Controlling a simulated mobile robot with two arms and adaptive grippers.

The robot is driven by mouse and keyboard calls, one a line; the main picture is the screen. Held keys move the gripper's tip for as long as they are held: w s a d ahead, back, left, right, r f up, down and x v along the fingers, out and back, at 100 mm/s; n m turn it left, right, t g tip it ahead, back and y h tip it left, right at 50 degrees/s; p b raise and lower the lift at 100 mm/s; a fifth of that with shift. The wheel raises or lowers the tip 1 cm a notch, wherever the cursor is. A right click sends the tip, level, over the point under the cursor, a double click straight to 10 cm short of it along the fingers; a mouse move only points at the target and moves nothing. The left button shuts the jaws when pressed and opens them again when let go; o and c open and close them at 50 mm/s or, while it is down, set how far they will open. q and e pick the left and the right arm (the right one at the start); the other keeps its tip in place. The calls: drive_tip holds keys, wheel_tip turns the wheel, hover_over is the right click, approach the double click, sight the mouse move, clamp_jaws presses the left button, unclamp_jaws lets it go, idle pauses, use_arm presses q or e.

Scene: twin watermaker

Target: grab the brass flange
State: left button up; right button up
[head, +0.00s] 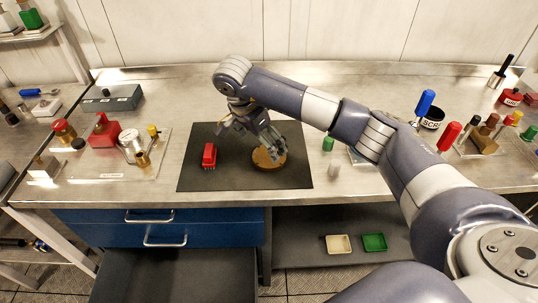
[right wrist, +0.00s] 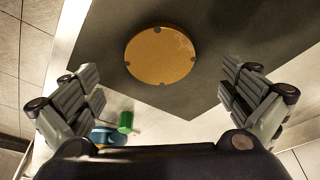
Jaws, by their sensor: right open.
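The brass flange (head: 268,158) is a flat, round, golden-brown disc. It lies on the dark mat (head: 225,178) on the metal bench. In the right wrist view the flange (right wrist: 160,55) shows whole, with small dark notches at its rim, ahead of the fingers. My right gripper (head: 255,138) is over the mat beside and above the flange, partly in front of it in the head view. In the right wrist view my right gripper (right wrist: 165,95) has its fingers spread wide with nothing between them. My left gripper is not in view.
A red brush-like block (head: 209,155) sits on the mat left of the flange. A green cylinder (head: 328,144) and a pale one (head: 334,170) stand right of the mat. A light tray (head: 110,165) with several parts is at the left. An open drawer (head: 175,275) juts out below.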

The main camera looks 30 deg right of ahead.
sight(268, 156)
drive_tip(key=shift+d+f, duration=0.1)
drive_tip(key=shift+f, duration=0.15)
drive_tip(key=p+x, duration=0.1)
drive_tip(key=x, duration=0.1)
drive_tip(key=p+x, duration=0.1)
drive_tip(key=x, duration=0.1)
drive_tip(key=shift+d+f, duration=0.3)
drive_tip(key=shift+d, duration=0.05)
drive_tip(key=shift+w+f, duration=0.1)
drive_tip(key=shift+f, duration=0.1)
drive_tip(key=shift+c, duration=1.1)
drive_tip(key=c, duration=1.4)
drive_tip(key=shift+r, duration=0.15)
drive_tip(key=c, duration=0.3)
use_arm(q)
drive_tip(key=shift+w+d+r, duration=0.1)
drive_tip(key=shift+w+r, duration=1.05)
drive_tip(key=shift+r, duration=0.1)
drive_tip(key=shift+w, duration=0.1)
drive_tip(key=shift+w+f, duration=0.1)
